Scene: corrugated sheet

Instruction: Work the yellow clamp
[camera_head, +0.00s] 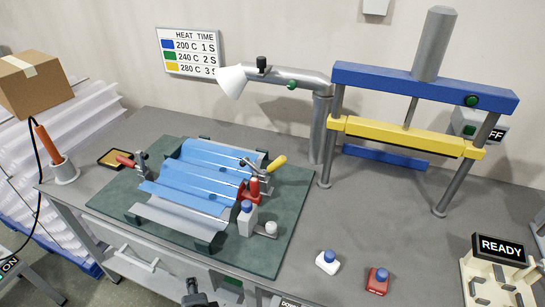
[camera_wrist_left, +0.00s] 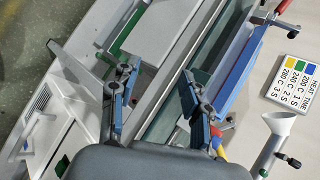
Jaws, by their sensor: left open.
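The yellow-handled clamp (camera_head: 277,162) stands at the right rear of the blue corrugated sheet (camera_head: 195,175); its metal arm points left over the sheet. A yellow end, likely its handle, shows in the left wrist view (camera_wrist_left: 218,152), partly hidden behind my gripper. A red-handled clamp (camera_head: 127,160) stands at the sheet's left side. My left gripper (camera_wrist_left: 160,95) is open and empty, its two blue-padded fingers apart. In the head view it shows at the bottom edge (camera_head: 197,291), in front of the bench and away from the yellow clamp. My right gripper is not in view.
The sheet lies in a metal fixture on a green mat (camera_head: 275,255). A lamp-like nozzle (camera_head: 232,80) hangs behind. A blue-and-yellow press (camera_head: 400,135) stands right.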

